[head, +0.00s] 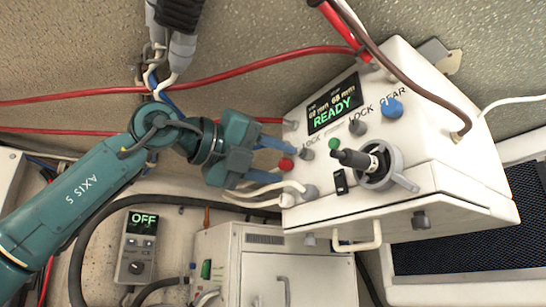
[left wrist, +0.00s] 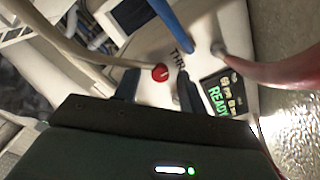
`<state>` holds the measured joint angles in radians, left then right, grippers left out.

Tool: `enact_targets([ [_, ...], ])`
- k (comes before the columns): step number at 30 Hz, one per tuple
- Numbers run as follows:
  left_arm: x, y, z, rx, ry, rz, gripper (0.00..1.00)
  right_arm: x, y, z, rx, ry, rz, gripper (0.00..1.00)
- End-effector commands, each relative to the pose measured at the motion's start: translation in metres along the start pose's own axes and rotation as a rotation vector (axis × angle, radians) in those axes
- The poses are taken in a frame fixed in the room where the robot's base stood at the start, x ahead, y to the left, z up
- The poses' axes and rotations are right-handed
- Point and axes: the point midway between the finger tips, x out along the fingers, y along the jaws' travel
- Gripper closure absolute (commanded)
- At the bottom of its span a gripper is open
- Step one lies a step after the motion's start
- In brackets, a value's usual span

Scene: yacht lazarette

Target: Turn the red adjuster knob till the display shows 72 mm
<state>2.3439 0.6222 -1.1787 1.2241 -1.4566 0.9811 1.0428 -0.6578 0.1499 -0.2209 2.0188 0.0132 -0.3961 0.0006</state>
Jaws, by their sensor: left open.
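The red adjuster knob (head: 286,165) sits on the left side of the white tilted box's front panel. It also shows in the left wrist view (left wrist: 160,72). My left gripper (head: 279,160) is open, its blue fingers pointing at the panel, one on each side of the knob. In the left wrist view the gripper (left wrist: 157,88) has the knob between and just beyond its fingertips; I cannot tell whether they touch it. The display (head: 334,104) shows green READY below two small mm readings, the right one looking like 68 mm. It shows sideways in the left wrist view (left wrist: 226,96). My right gripper is not in view.
The white box (head: 420,205) also carries a blue knob (head: 392,107), a green button (head: 334,144) and a grey-black rotary handle (head: 375,165). Red hoses (head: 235,78) and pale cables run close to my gripper. A handheld meter (head: 138,245) reading OFF is at lower left.

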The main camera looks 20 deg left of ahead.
Motion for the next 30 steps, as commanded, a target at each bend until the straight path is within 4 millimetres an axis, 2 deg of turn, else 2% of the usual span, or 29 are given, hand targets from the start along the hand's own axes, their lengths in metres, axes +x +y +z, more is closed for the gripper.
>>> enact_targets([
  [5, 0.0, 0.0003, -0.0001, 0.0, 0.0, 0.0, 0.59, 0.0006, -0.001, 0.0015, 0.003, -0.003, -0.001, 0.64],
  [20, -0.0005, 0.0003, 0.0001, 0.0, 0.0, 0.0, 1.0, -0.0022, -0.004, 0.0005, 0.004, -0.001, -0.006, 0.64],
  [30, -0.0005, 0.0001, 0.0001, 0.038, 0.0, 0.0, 1.0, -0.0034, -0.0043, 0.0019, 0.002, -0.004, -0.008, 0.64],
])
